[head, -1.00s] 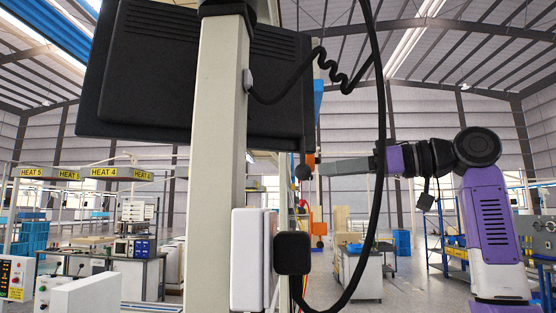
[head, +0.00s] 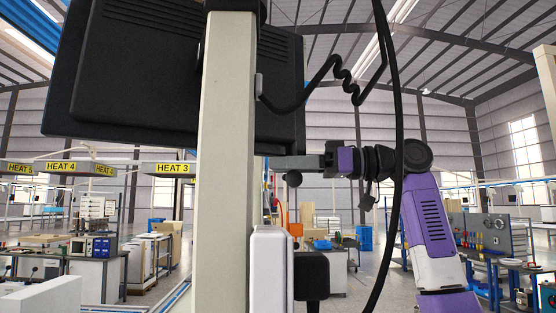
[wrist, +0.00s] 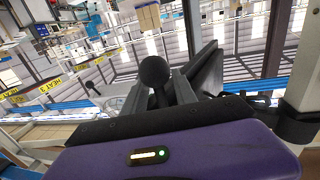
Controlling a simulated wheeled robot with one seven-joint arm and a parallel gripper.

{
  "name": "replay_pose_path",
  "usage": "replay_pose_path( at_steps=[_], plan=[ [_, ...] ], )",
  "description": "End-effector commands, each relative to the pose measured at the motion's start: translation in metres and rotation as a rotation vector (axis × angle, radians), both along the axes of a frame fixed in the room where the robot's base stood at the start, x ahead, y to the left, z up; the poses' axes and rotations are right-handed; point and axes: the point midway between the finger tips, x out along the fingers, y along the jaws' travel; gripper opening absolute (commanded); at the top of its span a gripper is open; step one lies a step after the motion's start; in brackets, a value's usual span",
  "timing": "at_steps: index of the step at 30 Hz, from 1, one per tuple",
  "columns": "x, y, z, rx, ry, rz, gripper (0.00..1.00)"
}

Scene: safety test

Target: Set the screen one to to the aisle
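The screen (head: 180,85) is a large dark panel seen from behind, tilted, on a cream post (head: 228,160). A black ball knob (head: 293,178) on a short stem hangs below its lower right corner. It also shows in the wrist view (wrist: 155,70). My gripper (head: 290,163) reaches in from the right at the knob. In the wrist view my gripper's fingers (wrist: 160,90) stand either side of the stem, with a gap apparent between them. Firm contact is not clear. The screen's face is hidden.
A coiled black cable (head: 345,80) and a long hanging cable (head: 393,150) run near my arm. A white box (head: 271,270) and a black box (head: 311,275) sit low beside the post. Workbenches (head: 97,270) stand behind at left, with open floor between.

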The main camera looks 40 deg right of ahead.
Motion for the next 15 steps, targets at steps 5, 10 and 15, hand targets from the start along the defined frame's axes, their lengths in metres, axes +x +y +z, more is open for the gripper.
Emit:
replay_pose_path(
  at_steps=[5, 10, 15],
  plan=[
    [0.009, 0.008, 0.0, 0.001, 0.001, 0.001, 0.33],
    [0.01, 0.0089, -0.0007, 0.0, 0.0, 0.0, 0.33],
    [0.0099, 0.0088, -0.0006, 0.0, 0.0, 0.0, 0.2]
  ],
)
